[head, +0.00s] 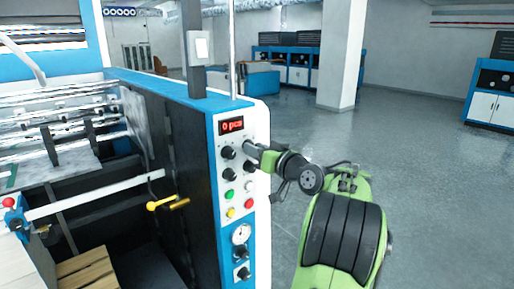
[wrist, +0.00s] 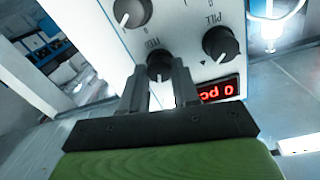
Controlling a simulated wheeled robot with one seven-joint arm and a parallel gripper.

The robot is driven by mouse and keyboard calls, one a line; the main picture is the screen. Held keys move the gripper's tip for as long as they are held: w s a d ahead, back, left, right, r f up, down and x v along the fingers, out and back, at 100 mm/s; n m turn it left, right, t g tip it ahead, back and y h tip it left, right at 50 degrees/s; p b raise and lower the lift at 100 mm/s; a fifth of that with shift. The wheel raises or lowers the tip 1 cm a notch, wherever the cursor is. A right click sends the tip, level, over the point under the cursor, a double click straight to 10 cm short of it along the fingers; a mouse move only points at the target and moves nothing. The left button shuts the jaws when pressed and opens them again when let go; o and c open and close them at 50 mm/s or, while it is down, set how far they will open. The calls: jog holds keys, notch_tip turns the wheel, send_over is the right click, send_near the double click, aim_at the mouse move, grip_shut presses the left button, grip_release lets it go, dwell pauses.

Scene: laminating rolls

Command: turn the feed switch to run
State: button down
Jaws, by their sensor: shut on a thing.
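The feed switch (wrist: 159,62) is a black round knob on the white control panel (head: 238,205), with partly readable lettering like "FEED" beside it. In the wrist view its white pointer mark faces down the picture, toward my gripper's palm. My gripper (wrist: 160,80) is shut on this knob, one dark finger on each side of it. In the head view my gripper (head: 251,147) reaches the panel from the right, just below the red display, and hides the knob.
A red display (head: 231,126) reads "0 pcs". Other black knobs (head: 228,152) sit close by, with green, yellow and red buttons (head: 249,203) and a gauge (head: 241,234) below. The wrist view shows a knob labelled "PILL" (wrist: 221,44). Open floor lies to the right.

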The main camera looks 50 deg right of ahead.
jog(key=shift+r+m+y+p, duration=0.1)
jog(key=shift+m+y+p, duration=0.3)
jog(key=shift+m+p, duration=2.4)
jog(key=shift+m+b, duration=0.6)
jog(key=shift+m, duration=0.3)
jog(key=c, duration=0.8)
grip_release()
jog(key=b+v, duration=0.3)
jog(key=v, duration=1.2)
jog(key=shift+s+a+r, duration=0.1)
jog(key=shift+s, duration=0.25)
jog(key=shift+w, duration=0.1)
